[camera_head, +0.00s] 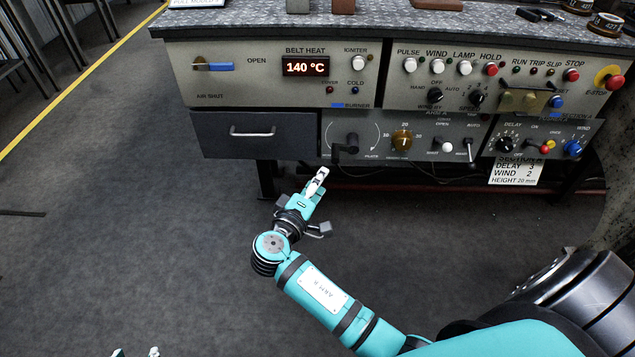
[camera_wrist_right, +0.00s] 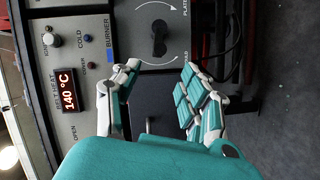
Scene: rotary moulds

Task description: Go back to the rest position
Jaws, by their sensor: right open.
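My right gripper (camera_head: 317,184) is in front of the control panel, just below its lower edge in the head view. In the right wrist view its two fingers (camera_wrist_right: 160,68) stand apart with nothing between them. The black crank (camera_wrist_right: 159,38) of the plate dial lies beyond the fingertips, and a gap seems to separate them. The crank also shows in the head view (camera_head: 346,147). Only the fingertips of my left gripper (camera_head: 136,353) show at the bottom edge of the head view, apart, with no object visible between them.
The panel carries a belt heat display (camera_head: 305,67) reading 140 °C, knobs, lamps and switches. A closed drawer (camera_head: 253,132) is at its left. A paper note (camera_head: 516,172) hangs below the panel at right. Grey floor (camera_head: 130,220) lies open at left.

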